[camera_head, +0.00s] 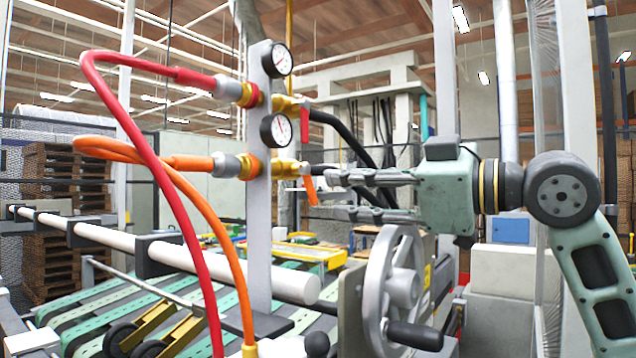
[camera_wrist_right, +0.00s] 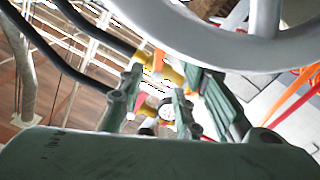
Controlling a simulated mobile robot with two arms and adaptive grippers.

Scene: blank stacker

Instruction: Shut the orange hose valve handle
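The orange valve handle (camera_head: 311,190) hangs down, slightly tilted, from the lower brass valve (camera_head: 288,168) on the grey post. My right gripper (camera_head: 329,194) comes in from the right with its fingers spread one above the other. Its fingertips are just right of the orange handle, with nothing seen held between them. In the right wrist view the orange handle (camera_wrist_right: 158,62) shows near the gap between the fingertips (camera_wrist_right: 165,78). I cannot tell whether a finger touches it. My left gripper is not in view.
A red handle (camera_head: 305,125) hangs from the upper valve. Two gauges (camera_head: 278,130), a red hose (camera_head: 160,165) and an orange hose (camera_head: 215,220) are on the post. Black hoses (camera_head: 345,135) run behind the gripper. A grey handwheel (camera_head: 378,280) stands below it.

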